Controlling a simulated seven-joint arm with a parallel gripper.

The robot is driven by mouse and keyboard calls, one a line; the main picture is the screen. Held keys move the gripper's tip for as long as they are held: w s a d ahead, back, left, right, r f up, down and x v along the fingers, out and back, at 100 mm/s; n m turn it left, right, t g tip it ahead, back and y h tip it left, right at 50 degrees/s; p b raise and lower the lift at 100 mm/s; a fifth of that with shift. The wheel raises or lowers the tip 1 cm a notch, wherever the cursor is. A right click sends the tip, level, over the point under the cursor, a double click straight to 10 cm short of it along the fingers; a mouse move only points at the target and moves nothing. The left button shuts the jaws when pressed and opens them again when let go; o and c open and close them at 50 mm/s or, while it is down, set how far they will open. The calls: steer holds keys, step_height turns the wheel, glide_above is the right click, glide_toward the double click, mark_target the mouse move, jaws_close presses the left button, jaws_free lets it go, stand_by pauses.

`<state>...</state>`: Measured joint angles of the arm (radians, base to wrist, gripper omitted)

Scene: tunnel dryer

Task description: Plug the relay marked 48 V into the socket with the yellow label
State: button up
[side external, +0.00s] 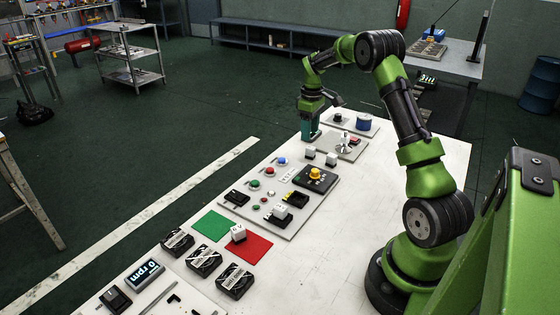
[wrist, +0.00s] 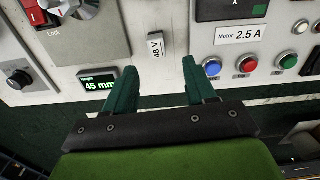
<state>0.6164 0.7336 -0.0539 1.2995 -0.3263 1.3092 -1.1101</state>
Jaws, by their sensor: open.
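The relay marked 48 V (wrist: 156,45) is a small white block on the white table in the wrist view, its label turned sideways. It appears to be the white block (side external: 310,152) just in front of my gripper in the side view, where its marking is unreadable. My gripper (wrist: 158,73) is open and empty, its green fingers apart just short of the relay in the picture. In the side view my gripper (side external: 310,134) points down near the table's far edge. A black part with a yellow patch (side external: 295,199) on the grey panel may be the yellow-labelled socket; its label is unreadable.
Another white block (side external: 331,159) stands close by. The panel carries coloured buttons and a yellow knob (side external: 316,173). A grey board with a red-and-white switch (wrist: 62,6) and a small display (wrist: 98,82) flank the relay's left. A white block (side external: 238,232) stands by green and red mats.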

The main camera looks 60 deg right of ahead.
mark_target(311, 147)
steer(key=f, duration=0.7)
steer(key=shift+s+d+f, duration=0.2)
steer(key=shift+f, duration=0.15)
jaws_close()
steer(key=shift+r, duration=0.15)
